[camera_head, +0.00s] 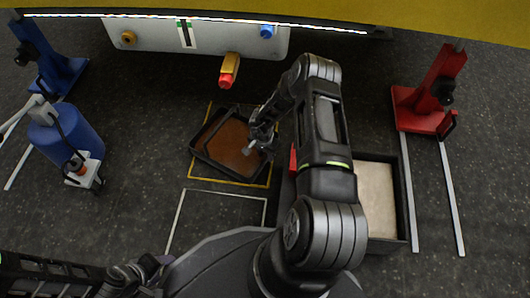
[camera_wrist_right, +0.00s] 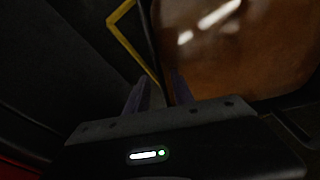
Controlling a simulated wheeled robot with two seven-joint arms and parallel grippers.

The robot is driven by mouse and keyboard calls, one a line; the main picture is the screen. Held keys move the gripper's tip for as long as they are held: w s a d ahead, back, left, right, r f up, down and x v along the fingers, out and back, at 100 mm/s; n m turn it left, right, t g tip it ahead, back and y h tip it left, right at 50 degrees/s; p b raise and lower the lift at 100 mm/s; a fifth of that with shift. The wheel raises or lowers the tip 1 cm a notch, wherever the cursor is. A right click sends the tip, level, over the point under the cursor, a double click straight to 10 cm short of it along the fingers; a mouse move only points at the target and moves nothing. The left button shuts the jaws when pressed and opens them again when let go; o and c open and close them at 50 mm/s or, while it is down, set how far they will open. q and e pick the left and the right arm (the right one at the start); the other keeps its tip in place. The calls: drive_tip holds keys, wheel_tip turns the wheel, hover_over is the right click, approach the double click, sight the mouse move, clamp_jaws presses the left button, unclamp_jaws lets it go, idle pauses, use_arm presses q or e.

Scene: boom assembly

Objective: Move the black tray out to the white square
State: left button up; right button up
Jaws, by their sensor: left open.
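The black tray (camera_head: 213,167) sits on the floor inside a yellow outlined square (camera_head: 232,182), turned a little, with brown liquid in it. The white square (camera_head: 225,193) is an outline on the floor just in front of it, partly hidden by my body. My right gripper (camera_head: 258,143) is at the tray's right rim. In the right wrist view the fingers (camera_wrist_right: 158,93) are close together, one on each side of the dark rim; I cannot tell whether they grip it. My left gripper (camera_head: 155,268) is open and empty at the lower left, away from the tray.
A black bin with a pale bottom (camera_head: 375,200) stands right of my right arm. A red jack stand (camera_head: 430,105) is at the right, a blue one (camera_head: 45,60) at the far left. A blue drum (camera_head: 65,140) stands at the left. A white panel (camera_head: 155,37) hangs above the back.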

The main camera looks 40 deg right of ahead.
drive_tip(key=shift+d+f, duration=0.1)
drive_tip(key=shift+f, duration=0.8)
drive_tip(key=shift+c, duration=0.2)
clamp_jaws()
idle(0.7)
